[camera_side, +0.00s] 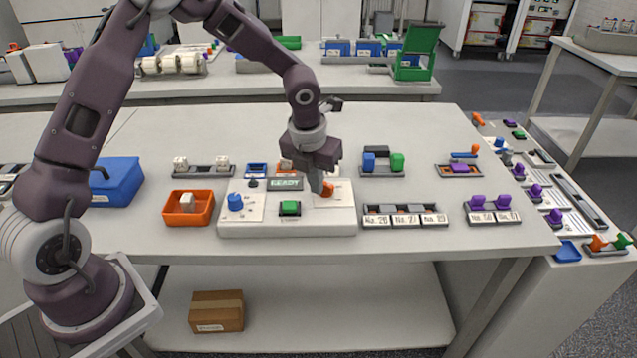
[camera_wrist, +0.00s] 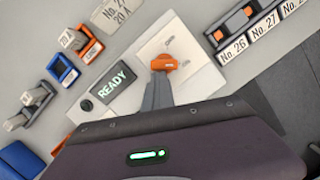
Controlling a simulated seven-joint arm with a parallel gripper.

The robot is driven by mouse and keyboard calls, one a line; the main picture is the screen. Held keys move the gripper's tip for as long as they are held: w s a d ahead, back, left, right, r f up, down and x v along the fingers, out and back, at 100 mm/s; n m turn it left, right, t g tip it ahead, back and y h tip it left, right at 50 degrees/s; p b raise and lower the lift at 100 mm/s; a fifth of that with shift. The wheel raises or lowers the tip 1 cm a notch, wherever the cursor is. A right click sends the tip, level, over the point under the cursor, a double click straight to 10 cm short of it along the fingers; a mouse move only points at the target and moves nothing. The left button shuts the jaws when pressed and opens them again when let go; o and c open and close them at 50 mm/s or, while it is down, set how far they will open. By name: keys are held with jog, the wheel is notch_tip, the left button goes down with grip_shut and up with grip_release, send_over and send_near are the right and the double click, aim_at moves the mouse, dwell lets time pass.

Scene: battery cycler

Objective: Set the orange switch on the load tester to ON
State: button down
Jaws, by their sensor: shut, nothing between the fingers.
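The load tester (camera_side: 335,223) is a white box near the front of the table, with a blue knob (camera_side: 235,202), a green button (camera_side: 290,208) and a display (camera_side: 285,184) reading READY. Its orange switch (camera_side: 327,188) is on the right part of the top. In the wrist view the orange switch (camera_wrist: 164,62) lies just beyond the fingertips, with small labels near it too blurred to read surely. My gripper (camera_side: 317,187) is shut and empty, pointing down at the switch. In the wrist view my gripper (camera_wrist: 157,84) overlaps the switch's near edge; I cannot tell whether they touch.
An orange bin (camera_side: 176,216) with a white block stands left of the tester. A labelled rack (camera_side: 405,222) stands close to its right. A holder with blue and green blocks (camera_side: 383,171) is behind right. A blue box (camera_side: 117,180) is at far left.

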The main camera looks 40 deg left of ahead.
jog(key=shift+w+d, duration=0.25)
jog(key=shift+w, duration=0.35)
jog(key=shift+s, duration=0.1)
jog(key=s, duration=0.4)
jog(key=shift+s, duration=0.4)
jog(key=v, duration=1)
jog(key=shift+s+a, duration=0.2)
